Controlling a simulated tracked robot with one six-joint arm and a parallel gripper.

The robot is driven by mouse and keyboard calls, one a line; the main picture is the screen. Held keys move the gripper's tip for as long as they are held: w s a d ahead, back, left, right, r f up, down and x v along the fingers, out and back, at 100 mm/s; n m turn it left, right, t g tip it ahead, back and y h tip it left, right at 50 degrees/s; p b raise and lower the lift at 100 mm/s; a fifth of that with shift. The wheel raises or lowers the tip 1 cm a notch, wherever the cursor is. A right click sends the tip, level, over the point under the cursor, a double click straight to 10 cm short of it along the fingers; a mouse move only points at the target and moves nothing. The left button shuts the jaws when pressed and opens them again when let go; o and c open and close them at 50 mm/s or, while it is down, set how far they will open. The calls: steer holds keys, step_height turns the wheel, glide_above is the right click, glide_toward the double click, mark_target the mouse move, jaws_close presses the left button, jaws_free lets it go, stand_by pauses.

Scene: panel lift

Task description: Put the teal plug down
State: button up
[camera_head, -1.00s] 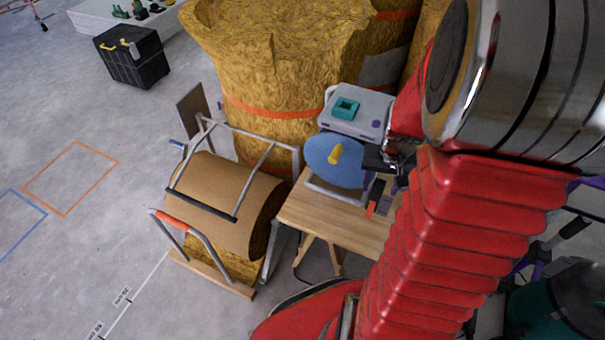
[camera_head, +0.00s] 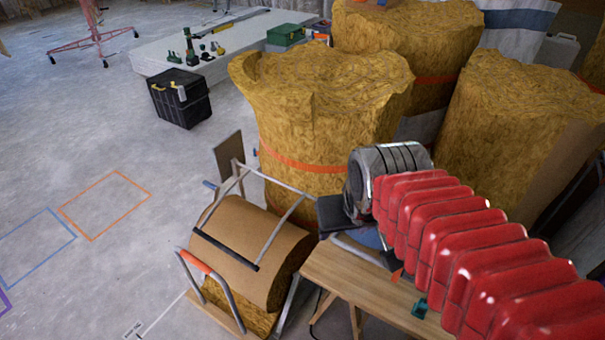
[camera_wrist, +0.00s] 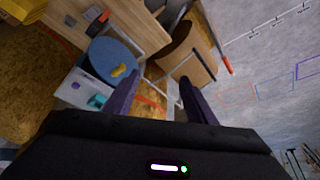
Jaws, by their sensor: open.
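A small dark teal piece, which looks like the teal plug (camera_head: 420,308), rests on the wooden bench (camera_head: 345,275) beside my red arm in the head view. I cannot make it out in the wrist view. A square teal piece (camera_wrist: 97,101) sits on a light grey box (camera_wrist: 82,92) in the wrist view. My gripper (camera_wrist: 158,80) is open, its two dark fingers wide apart with nothing held between them. In the head view a black part of my gripper (camera_head: 335,215) shows above the bench's far left; my wrist and arm hide the rest.
A blue disc with a yellow handle (camera_wrist: 113,62) stands by the grey box. A padded roll with metal rails (camera_head: 245,235) stands left of the bench. Large straw-coloured bales (camera_head: 320,105) crowd behind. A black toolbox (camera_head: 180,98) sits on open floor at left.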

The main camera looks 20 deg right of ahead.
steer(key=shift+n+t+y, duration=0.3)
steer(key=shift+n+t, duration=0.1)
steer(key=shift+n, duration=0.3)
steer(key=s+a+r, duration=0.1)
steer(key=a, duration=0.1)
steer(key=s+a+r, duration=0.1)
steer(key=s, duration=0.1)
steer(key=shift+a+r, duration=0.3)
steer(key=shift+a, duration=0.05)
